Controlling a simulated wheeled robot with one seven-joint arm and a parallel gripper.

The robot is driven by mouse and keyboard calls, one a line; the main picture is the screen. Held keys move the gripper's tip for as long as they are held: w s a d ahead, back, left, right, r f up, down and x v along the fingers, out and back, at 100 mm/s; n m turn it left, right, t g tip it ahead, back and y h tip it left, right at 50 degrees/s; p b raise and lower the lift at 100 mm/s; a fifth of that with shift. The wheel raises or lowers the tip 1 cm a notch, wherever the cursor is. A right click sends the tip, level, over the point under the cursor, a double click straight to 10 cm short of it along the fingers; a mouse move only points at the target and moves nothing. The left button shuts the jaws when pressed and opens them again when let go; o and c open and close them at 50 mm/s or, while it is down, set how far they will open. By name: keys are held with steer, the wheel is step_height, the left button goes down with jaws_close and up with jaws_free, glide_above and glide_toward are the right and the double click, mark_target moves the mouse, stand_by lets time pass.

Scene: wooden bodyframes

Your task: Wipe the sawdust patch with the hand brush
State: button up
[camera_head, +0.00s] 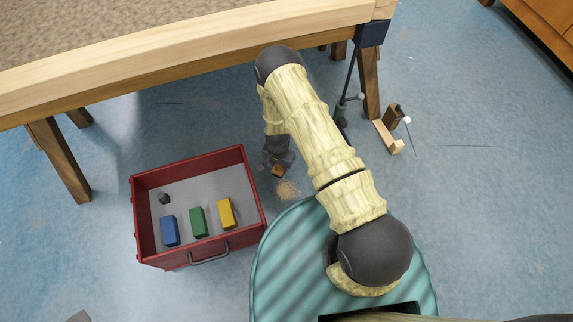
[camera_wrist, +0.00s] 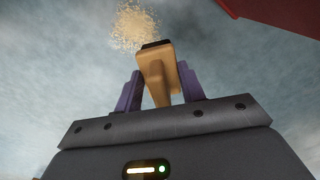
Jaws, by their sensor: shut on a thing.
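The sawdust patch (camera_head: 287,190) is a small tan, grainy spot on the blue floor, just right of the red box. It also shows in the wrist view (camera_wrist: 134,25), just beyond the brush's far end. The hand brush (camera_head: 278,171) has a tan wooden body and a dark end, seen clearly in the wrist view (camera_wrist: 155,78). My gripper (camera_head: 277,163) is shut on the brush between its purple fingers (camera_wrist: 160,90). The brush appears close beside the patch; I cannot tell whether its bristles touch the floor.
A red box (camera_head: 255,190) with blue, green and yellow blocks and a small dark item stands left of my gripper. A wooden-framed table (camera_head: 180,54) spans the upper left. Wooden pieces (camera_head: 388,135) lie by its right leg. Open floor lies to the right.

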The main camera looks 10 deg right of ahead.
steer(key=shift+w+a+f, duration=0.3)
steer(key=shift+w+a, duration=0.4)
steer(key=shift+a, duration=0.1)
steer(key=shift+f+b, duration=0.1)
steer(key=shift+b, duration=0.2)
